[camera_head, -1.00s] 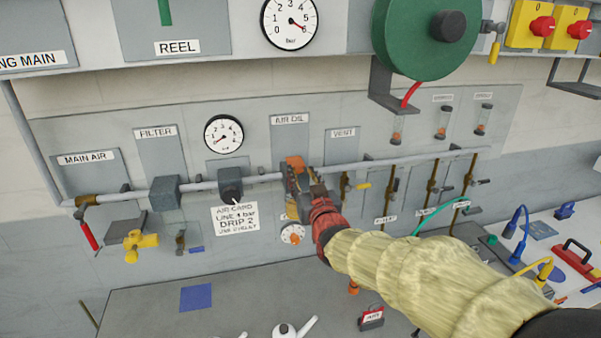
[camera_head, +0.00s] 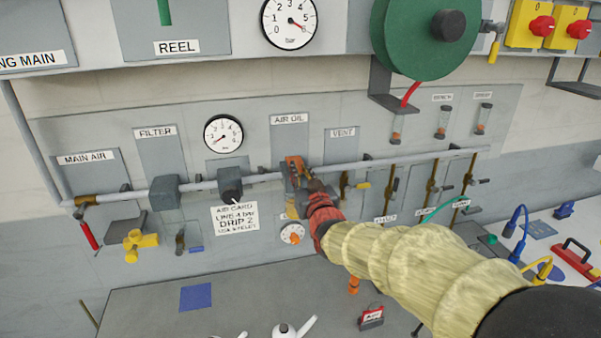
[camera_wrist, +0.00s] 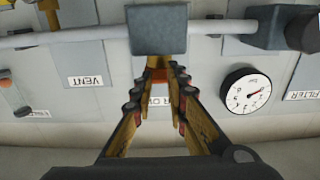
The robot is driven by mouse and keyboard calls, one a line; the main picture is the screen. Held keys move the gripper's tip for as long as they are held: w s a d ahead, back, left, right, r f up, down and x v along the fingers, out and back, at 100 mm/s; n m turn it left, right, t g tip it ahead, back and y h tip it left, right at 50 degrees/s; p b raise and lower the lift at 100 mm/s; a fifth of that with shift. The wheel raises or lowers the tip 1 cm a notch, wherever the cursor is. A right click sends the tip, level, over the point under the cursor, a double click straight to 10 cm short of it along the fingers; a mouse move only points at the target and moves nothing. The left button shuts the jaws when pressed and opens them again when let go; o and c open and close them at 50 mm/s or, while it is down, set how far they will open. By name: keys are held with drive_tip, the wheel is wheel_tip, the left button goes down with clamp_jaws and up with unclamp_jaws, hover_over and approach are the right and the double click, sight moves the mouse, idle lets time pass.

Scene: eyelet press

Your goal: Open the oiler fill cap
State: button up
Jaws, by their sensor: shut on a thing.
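My gripper (camera_head: 297,172) is at the oiler, just below the AIR OIL label (camera_head: 289,119) in the head view. In the wrist view, which is upside down, its orange fingers (camera_wrist: 160,75) close in at the edge of the grey oiler block (camera_wrist: 157,30) on the pipe. The fingers are shut on the oiler fill cap, which is mostly hidden between the tips. I cannot tell from these views whether the cap has turned. A white dial with an orange knob (camera_head: 293,233) sits below my gripper.
A grey pipe (camera_head: 345,172) runs across the panel. Left of my gripper are the dark regulator (camera_head: 230,184) and a hanging card (camera_head: 235,217). The VENT plate (camera_head: 342,147) is to the right. The grey bench (camera_head: 240,290) is below, and a green reel (camera_head: 425,35) overhangs at upper right.

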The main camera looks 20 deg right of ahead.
clamp_jaws()
drive_tip(key=shift+r, duration=0.1)
idle(0.3)
